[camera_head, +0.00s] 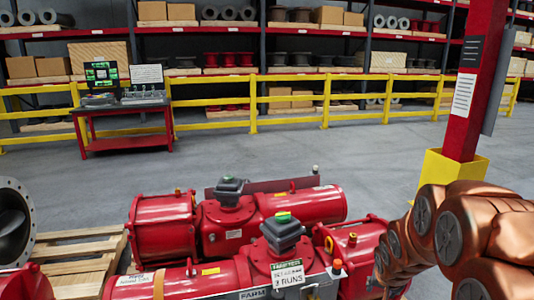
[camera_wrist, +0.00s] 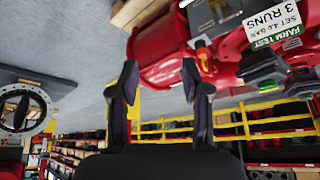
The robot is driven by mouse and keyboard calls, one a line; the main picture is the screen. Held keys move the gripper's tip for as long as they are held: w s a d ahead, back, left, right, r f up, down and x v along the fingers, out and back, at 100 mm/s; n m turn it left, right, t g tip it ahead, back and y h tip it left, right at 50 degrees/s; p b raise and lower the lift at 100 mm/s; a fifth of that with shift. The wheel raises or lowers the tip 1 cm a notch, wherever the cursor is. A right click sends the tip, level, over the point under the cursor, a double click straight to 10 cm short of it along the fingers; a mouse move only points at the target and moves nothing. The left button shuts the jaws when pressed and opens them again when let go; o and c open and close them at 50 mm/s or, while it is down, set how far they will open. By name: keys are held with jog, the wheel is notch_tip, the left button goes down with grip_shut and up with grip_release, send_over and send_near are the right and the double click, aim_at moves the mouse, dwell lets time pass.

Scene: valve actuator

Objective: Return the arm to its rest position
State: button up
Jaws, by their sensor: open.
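My arm shows as copper-coloured links at the right edge of the head view, beside the red valve actuators; its gripper is not visible there. In the wrist view my gripper (camera_wrist: 162,88) has its two dark fingers apart, with nothing between them. That view is upside down. A red valve actuator (camera_head: 290,262) with a grey, green-topped box (camera_head: 283,233) stands in front of me. A second red actuator (camera_head: 275,203) lies behind it. In the wrist view red actuator bodies (camera_wrist: 160,45) and a "3 RUNS" sign (camera_wrist: 268,22) appear beyond the fingers.
A red column (camera_head: 470,105) with a yellow base (camera_head: 450,175) stands near my arm. A wooden pallet (camera_head: 75,260) and a flanged pipe (camera_head: 12,220) are at left. A red bench (camera_head: 125,122), yellow railing (camera_head: 325,100) and shelves stand behind. The grey floor (camera_head: 300,155) between is clear.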

jog(key=s+a+r+n+g+p, duration=0.1)
jog(key=s+a+r+g+p, duration=0.1)
jog(key=s, duration=0.9)
jog(key=s+a+r+n+g+y+p, duration=0.1)
jog(key=s+a+r+p, duration=0.3)
jog(key=s+r, duration=0.5)
jog(key=s+a+r+n+g+y+p, duration=0.1)
jog(key=s+a+r, duration=0.5)
jog(key=s, duration=0.8)
jog(key=n+g+p, duration=0.1)
jog(key=g+p, duration=0.1)
jog(key=g, duration=0.1)
jog(key=shift+s+a+r+n, duration=0.15)
jog(key=shift+s+a+n, duration=0.05)
jog(key=shift+s+n, duration=0.2)
jog(key=shift+c, duration=0.5)
jog(key=shift+a, duration=0.15)
